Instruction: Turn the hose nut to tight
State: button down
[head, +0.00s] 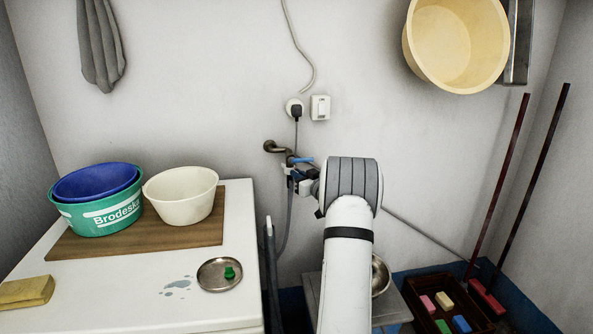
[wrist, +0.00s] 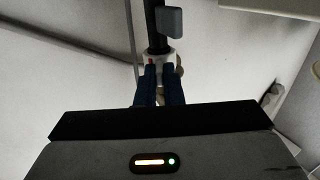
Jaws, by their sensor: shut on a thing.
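A brass wall tap (head: 276,147) with a blue lever (head: 303,160) shows left of my arm in the head view. My gripper (head: 293,180) is at the tap's lower end, just below the lever. A grey hose (head: 286,222) hangs down from there. In the wrist view my gripper (wrist: 161,78) has its two dark blue fingers close together, shut on the hose nut (wrist: 161,60). Only a pale part of the nut shows at the fingertips, with a small reddish mark at its left. The fingers hide the rest, and I cannot tell how tight it is.
A white counter (head: 110,285) at the left holds a board with basins (head: 180,195), a metal dish (head: 220,275) and a yellow sponge (head: 25,291). A socket with a plug (head: 295,109) is above the tap. A crate (head: 440,295) of coloured blocks stands right of my arm.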

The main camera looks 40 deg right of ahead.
jog(key=shift+w+d+n+g+y+p, duration=0.15)
jog(key=shift+d+n+g+y+p, duration=0.3)
jog(key=shift+n+y+p, duration=0.85)
jog(key=shift+w+d+n+g+y+p, duration=0.15)
jog(key=shift+d+n+g+y+p, duration=0.55)
jog(key=shift+y, duration=1.2)
jog(key=shift+w+d+n+g+y+p, duration=0.15)
jog(key=shift+n+g+y+p, duration=0.1)
jog(key=shift+n+y+p, duration=0.9)
jog(key=shift+d+n+y, duration=0.15)
jog(key=shift+n+y, duration=0.2)
jog(key=shift+y, duration=0.5)
jog(key=c, duration=1.6)
grip_release()
jog(key=shift+o, duration=0.2)
jog(key=shift+d, duration=0.1)
jog(key=v, duration=0.7)
jog(key=shift+s+d+r+b, duration=0.2)
jog(key=shift+s+b, duration=0.05)
jog(key=shift+b, duration=0.05)
